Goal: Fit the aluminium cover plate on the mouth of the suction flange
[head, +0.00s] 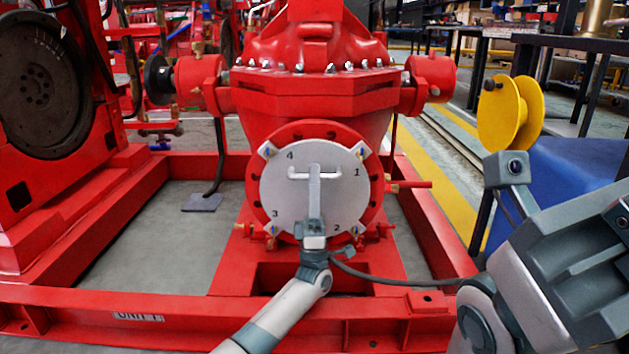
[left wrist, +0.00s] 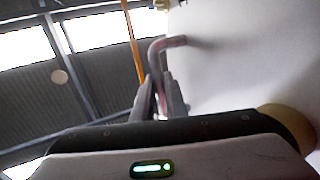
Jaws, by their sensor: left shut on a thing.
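The round pale aluminium cover plate (head: 285,200) is in front of the mouth of the red suction flange (head: 318,131), in the head view. It looks roughly centred, with the red rim and bolt holes around it. Numbers 1 to 4 and small bright fittings show near its edge. I cannot tell whether its back touches the flange. My left gripper (head: 314,185) comes up from below and is shut on the plate's bar handle (head: 297,175). In the left wrist view the bent handle (left wrist: 165,43) lies between the fingers (left wrist: 160,98), beside the plate's pale face (left wrist: 245,70). My right gripper's fingers are out of view.
The red pump casing (head: 310,85) rises above the flange. The red base frame (head: 150,305) crosses the foreground. A red side pipe (head: 410,184) sticks out right of the flange. My right arm fills the lower right, near a yellow reel (head: 500,112) and a blue-covered table (head: 575,180).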

